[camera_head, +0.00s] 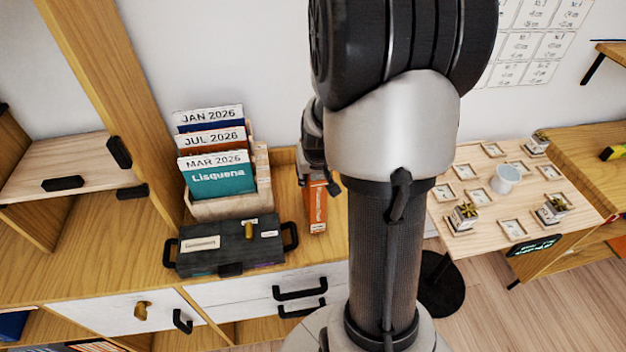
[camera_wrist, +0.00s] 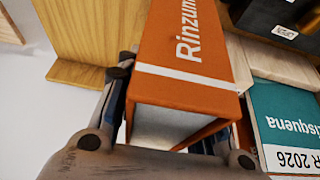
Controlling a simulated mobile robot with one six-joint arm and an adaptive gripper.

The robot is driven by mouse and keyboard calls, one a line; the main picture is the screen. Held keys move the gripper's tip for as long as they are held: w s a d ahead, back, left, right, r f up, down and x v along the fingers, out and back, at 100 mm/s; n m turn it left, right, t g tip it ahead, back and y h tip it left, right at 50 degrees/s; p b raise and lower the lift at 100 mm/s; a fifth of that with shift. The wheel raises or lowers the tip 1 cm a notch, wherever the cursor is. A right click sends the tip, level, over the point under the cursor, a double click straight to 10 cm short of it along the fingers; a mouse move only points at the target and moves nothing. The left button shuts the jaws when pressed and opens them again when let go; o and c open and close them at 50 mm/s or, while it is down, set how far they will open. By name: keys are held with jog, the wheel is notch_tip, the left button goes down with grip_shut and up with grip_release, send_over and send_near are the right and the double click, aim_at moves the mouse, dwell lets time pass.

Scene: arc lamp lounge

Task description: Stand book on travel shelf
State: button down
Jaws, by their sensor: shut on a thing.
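An orange book (camera_head: 316,206) with a white band and lettering on its spine shows beside the file box; its spine fills the middle of the wrist view (camera_wrist: 190,55), where the lettering starts "Rinzum". My gripper (camera_head: 318,180) is shut on the book's end, one finger on each side, also in the wrist view (camera_wrist: 165,125). In the head view the book is roughly upright, spine toward the camera. I cannot tell whether its lower end touches the cabinet top. My arm hides the area right of it. No shelf in view is clearly marked as the travel shelf.
A wooden file box (camera_head: 232,205) with month-labelled cards stands close left of the book. A dark case (camera_head: 228,246) with handles lies in front of it. The cabinet top (camera_head: 90,275) is clear at left. A table (camera_head: 480,245) with small frames and pots stands right.

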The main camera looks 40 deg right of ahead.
jog(key=shift+f, duration=0.4)
jog(key=shift+f, duration=0.15)
jog(key=c, duration=1.1)
grip_release()
